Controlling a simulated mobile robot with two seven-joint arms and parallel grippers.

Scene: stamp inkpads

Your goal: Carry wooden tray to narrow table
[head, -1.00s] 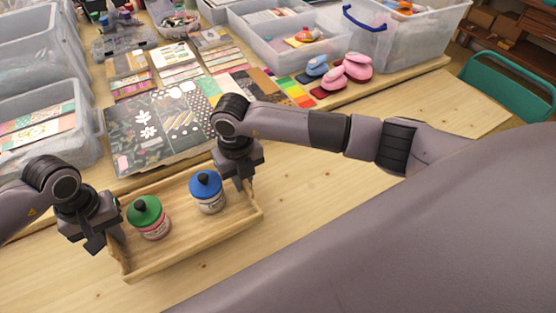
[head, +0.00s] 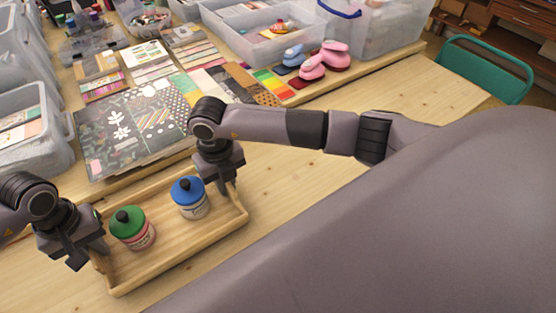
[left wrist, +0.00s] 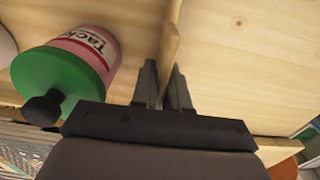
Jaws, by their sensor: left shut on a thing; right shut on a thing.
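The wooden tray (head: 180,259) is at the lower left of the head view, with a green-capped bottle (head: 131,228) and a blue-capped bottle (head: 189,198) standing in it. My left gripper (head: 92,256) is shut on the tray's left end wall. In the left wrist view the fingers (left wrist: 163,92) straddle the tray wall (left wrist: 172,35), with the green-capped bottle (left wrist: 80,62) beside them. My right gripper (head: 228,184) is shut on the tray's far right end. Its fingertips are partly hidden. Whether the tray touches the table below cannot be told.
The wooden table (head: 330,190) has bare room right of the tray. Patterned paper sheets (head: 135,127) lie just behind the tray. Pink punches (head: 318,65), clear plastic bins (head: 262,45) and a left bin (head: 35,140) stand further back. A teal chair (head: 487,68) is at the right.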

